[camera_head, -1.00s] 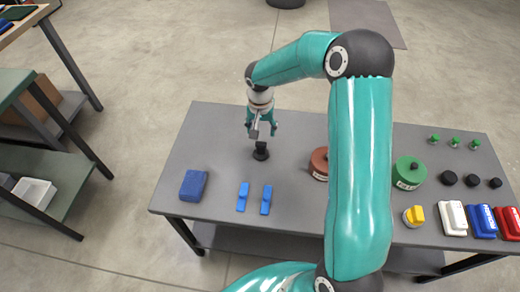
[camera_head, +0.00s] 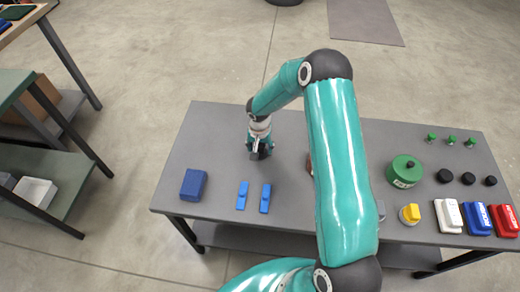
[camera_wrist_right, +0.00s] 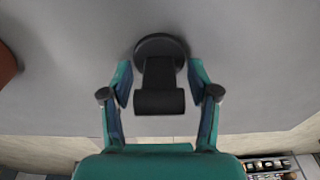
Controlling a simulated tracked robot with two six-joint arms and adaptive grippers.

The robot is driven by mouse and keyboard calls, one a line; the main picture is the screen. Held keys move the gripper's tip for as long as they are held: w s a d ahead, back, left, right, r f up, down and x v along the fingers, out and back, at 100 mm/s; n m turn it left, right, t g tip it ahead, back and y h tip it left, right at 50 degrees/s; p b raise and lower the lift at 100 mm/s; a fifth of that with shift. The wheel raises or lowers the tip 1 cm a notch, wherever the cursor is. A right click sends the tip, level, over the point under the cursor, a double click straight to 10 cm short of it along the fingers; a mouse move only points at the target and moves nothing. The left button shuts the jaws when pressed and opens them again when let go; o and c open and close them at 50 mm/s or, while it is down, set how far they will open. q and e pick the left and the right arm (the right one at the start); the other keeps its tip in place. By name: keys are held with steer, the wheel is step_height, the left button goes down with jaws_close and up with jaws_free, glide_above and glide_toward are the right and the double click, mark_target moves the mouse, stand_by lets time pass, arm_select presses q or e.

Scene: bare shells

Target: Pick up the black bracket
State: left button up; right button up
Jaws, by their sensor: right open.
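The black bracket (camera_wrist_right: 160,85) stands on the grey table with its round base on the tabletop. In the right wrist view it sits between the two fingers of my right gripper (camera_wrist_right: 160,97), with a gap on each side. My right gripper is open around the bracket's upper part. In the head view my right gripper (camera_head: 259,152) is low over the table and hides most of the bracket. My left gripper does not show in either view.
A blue box (camera_head: 193,185) and two blue pieces (camera_head: 242,195) (camera_head: 265,198) lie nearby on the grey table (camera_head: 225,130). A green round part (camera_head: 405,171), a yellow-topped part (camera_head: 410,214), black discs and white, blue and red blocks are at the right.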

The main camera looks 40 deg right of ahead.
jaws_close()
steer(key=shift+r, duration=0.2)
stand_by(0.3)
